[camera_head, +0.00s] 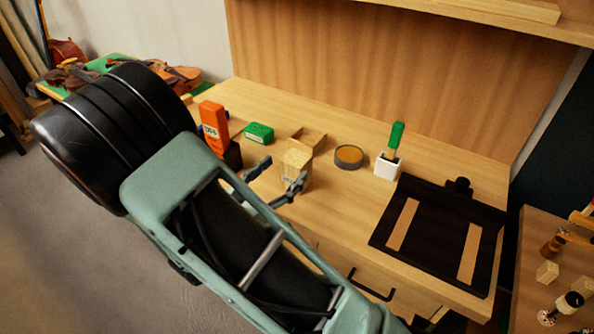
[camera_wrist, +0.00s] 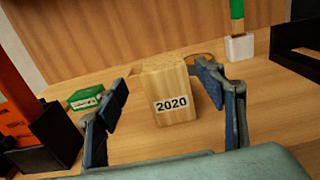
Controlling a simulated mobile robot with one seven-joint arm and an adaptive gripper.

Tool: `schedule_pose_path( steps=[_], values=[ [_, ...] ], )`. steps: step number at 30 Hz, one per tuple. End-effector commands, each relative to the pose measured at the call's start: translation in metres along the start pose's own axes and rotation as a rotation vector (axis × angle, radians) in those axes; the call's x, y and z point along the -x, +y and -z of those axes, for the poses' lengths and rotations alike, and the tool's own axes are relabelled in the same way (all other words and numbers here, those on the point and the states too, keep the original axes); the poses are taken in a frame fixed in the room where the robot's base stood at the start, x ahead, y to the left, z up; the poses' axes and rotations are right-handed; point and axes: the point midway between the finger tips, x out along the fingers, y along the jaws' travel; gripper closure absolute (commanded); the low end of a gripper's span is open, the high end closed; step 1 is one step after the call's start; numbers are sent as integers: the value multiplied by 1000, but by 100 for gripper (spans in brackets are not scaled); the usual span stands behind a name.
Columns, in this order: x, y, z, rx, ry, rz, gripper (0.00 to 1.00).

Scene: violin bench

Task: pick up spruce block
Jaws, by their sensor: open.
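The spruce block (camera_wrist: 172,100) is a pale, upright wooden block with a "2020" label on its front. It stands on the bench between and just beyond the open fingers of my gripper (camera_wrist: 165,108) in the wrist view. The fingers do not appear to touch it. In the head view the block (camera_head: 296,165) stands near the bench's middle, and my gripper (camera_head: 274,180) reaches it from the front left. One finger partly covers its lower front there.
An orange bottle (camera_head: 213,124) in a dark holder and a green box (camera_head: 258,132) stand to the left. A round tin (camera_head: 349,156), a white pot (camera_head: 387,166) with a green-handled tool and a black tray (camera_head: 436,232) lie to the right. A small wooden piece (camera_head: 311,137) is behind the block.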

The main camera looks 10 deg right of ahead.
Motion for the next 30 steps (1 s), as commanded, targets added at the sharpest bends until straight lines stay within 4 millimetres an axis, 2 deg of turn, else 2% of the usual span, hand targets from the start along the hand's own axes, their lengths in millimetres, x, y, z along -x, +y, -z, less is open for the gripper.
schedule_pose_path(
  steps=[5,12,21,23,30],
  values=[
    [-16,-2,-1,-1,0,3,36],
    [-50,-5,-3,-1,0,2,36],
    [-56,-4,-2,-1,1,-1,36],
    [-56,-4,-2,-1,1,-1,41],
    [-56,-4,-2,-1,1,0,67]
  ],
)
